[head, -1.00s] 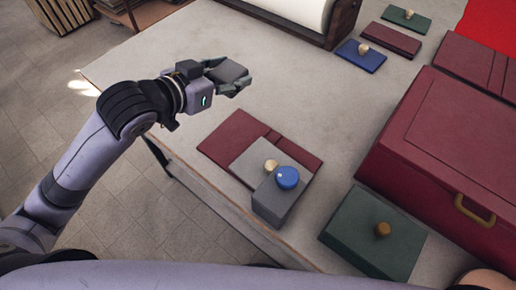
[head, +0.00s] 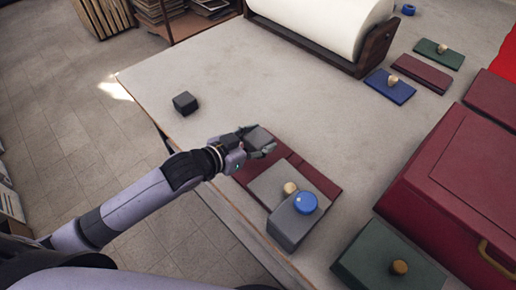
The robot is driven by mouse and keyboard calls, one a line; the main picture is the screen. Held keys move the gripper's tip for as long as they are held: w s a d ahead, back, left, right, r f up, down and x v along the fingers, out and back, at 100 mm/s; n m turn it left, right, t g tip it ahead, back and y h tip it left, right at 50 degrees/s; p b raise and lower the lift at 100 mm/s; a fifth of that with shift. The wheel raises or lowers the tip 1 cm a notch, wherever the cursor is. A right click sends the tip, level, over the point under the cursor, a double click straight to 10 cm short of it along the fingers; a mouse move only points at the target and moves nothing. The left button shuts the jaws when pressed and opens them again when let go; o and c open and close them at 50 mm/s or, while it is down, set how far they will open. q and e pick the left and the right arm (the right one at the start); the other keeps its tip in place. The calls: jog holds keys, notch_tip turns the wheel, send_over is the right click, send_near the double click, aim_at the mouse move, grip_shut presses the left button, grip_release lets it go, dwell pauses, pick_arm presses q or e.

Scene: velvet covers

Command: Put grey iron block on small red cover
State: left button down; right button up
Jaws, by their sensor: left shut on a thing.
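My left gripper (head: 264,147) is shut on a dark grey block (head: 257,138), held over the dark red flat cover at the table's near edge. The fingers hide part of the block. The dark red cover (head: 322,178) lies partly beneath a grey flat cover with a pale knob (head: 268,186). A smaller dark red cover (head: 420,73) lies at the upper right, between a blue and a green one. A second dark grey block (head: 185,103) sits alone on the table at the left. Which block is iron, I cannot tell. My right gripper is not in view.
A grey block with a blue knob (head: 291,226) stands beside the pale knob. A large dark red box (head: 455,190) and a green cover (head: 380,262) are at the right. A white roll in a wooden holder (head: 325,28) stands at the back. The table's middle is clear.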

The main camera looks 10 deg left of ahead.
pick_arm(q)
jog(key=shift+f, duration=1.95)
jog(key=shift+f, duration=0.15)
jog(key=c, duration=1.2)
grip_release()
jog(key=shift+f, duration=0.15)
jog(key=o, duration=0.5)
jog(key=shift+s+a+r, duration=0.1)
jog(key=shift+s+r, duration=0.1)
jog(key=shift+s, duration=0.05)
jog(key=b+v, duration=0.1)
jog(key=v, duration=0.9)
jog(key=shift+s, duration=0.2)
jog(key=shift+s+a+r, duration=0.35)
jog(key=shift+s+r, duration=0.05)
